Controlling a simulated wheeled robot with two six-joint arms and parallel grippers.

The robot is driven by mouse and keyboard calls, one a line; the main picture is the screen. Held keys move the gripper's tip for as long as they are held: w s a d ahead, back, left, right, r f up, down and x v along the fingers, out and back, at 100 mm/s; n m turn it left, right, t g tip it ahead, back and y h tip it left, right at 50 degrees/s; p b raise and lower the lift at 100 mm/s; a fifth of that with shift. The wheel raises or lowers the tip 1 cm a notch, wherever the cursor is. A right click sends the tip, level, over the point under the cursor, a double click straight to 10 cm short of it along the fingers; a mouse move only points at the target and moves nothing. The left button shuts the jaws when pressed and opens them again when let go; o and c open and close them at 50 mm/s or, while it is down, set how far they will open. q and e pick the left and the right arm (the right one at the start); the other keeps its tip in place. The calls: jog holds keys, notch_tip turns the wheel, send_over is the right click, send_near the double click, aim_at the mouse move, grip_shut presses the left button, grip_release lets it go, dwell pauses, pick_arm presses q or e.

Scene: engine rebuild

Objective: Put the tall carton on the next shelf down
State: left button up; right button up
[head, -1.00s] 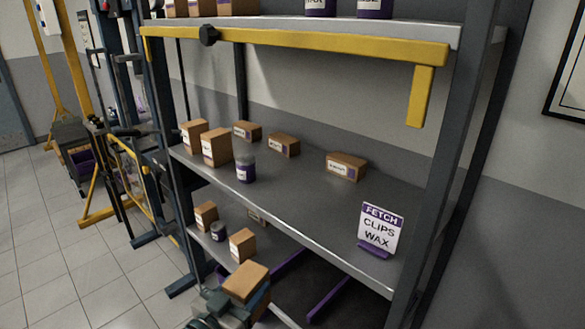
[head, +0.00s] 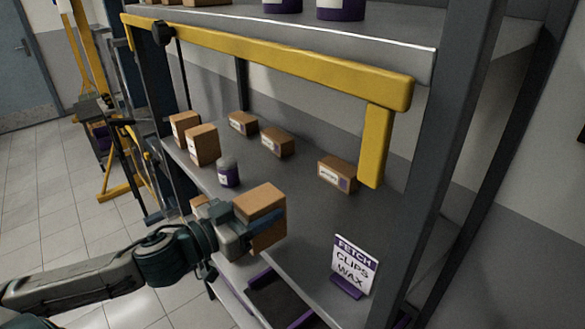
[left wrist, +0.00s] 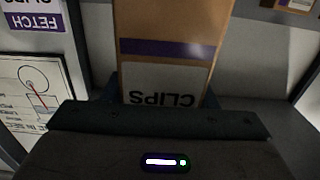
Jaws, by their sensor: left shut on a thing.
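A tall brown carton (head: 264,210) is held in my left gripper (head: 250,226) at the front edge of the middle shelf (head: 310,212). In the left wrist view the carton (left wrist: 172,40) fills the middle, with a purple band and a white label reading CLIPS, upside down in that picture. The gripper is shut on it. My right gripper is in neither view.
A yellow bar (head: 270,52) crosses the rack above. Shelf between jar and sign is bare.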

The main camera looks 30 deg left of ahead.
pick_arm(q)
jog(key=shift+a+f+b, duration=0.1)
jog(key=shift+a+b, duration=0.2)
jog(key=shift+b, duration=0.65)
jog(key=b, duration=0.1)
jog(key=a+b, duration=0.1)
jog(key=b, duration=0.1)
jog(key=shift+w+a, duration=0.3)
jog(key=shift+w, duration=0.05)
jog(key=w, duration=0.1)
jog(key=w+a+b, duration=0.1)
jog(key=w, duration=0.1)
jog(key=w+a+f, duration=0.1)
jog(key=w+a, duration=0.1)
jog(key=w, duration=0.1)
jog(key=w+a+f+p, duration=0.1)
jog(key=w, duration=0.2)
jog(key=w+a+f, duration=0.2)
jog(key=shift+w+a+f, duration=0.1)
jog(key=shift+w+a, duration=0.25)
jog(key=shift+w, duration=0.05)
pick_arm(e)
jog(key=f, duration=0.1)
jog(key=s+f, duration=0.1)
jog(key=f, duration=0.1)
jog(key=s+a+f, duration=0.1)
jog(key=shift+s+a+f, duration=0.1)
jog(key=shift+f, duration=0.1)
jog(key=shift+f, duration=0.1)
